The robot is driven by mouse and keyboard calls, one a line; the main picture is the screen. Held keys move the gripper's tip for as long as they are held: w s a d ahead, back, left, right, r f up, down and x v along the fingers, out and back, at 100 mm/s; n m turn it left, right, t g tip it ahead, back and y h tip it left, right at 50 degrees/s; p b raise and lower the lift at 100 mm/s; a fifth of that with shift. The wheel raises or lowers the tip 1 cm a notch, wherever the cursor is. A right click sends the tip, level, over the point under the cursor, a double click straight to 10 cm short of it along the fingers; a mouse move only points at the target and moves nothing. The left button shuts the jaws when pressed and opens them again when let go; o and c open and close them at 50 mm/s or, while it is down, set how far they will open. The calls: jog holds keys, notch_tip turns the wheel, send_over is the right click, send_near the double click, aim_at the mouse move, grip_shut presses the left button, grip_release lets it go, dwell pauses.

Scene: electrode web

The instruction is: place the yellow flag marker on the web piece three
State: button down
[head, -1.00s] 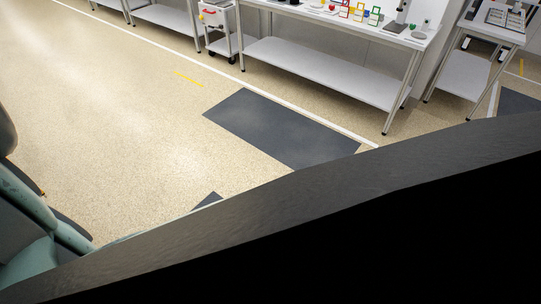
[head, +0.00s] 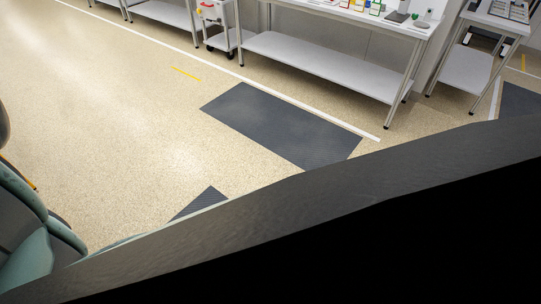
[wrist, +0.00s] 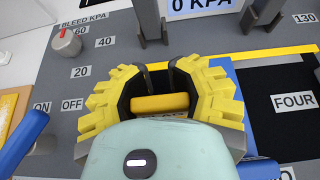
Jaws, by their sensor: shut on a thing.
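In the wrist view my gripper (wrist: 158,88) is shut on a yellow block-like piece (wrist: 160,104), which looks like the yellow flag marker. Chunky yellow stepped pads stand on either side of it. The gripper is over a dark grey panel, with a blue part (wrist: 222,76) partly hidden behind its right side. To the right lies a black area with a label reading FOUR (wrist: 294,101). No label for web piece three can be read; my gripper covers part of the panel. The head view does not show my gripper.
Two grey posts rise at the top by the 0 KPA display (wrist: 201,5). In the head view, a bench (head: 335,70) stands beyond open floor with a dark mat (head: 280,125).

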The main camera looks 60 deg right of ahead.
jog(key=shift+r, duration=0.15)
jog(key=shift+f, duration=0.25)
jog(key=c, duration=0.5)
grip_release()
jog(key=shift+w, duration=0.1)
jog(key=shift+c, duration=0.2)
jog(key=shift+r, duration=0.1)
jog(key=shift+r, duration=0.15)
jog(key=v, duration=1.2)
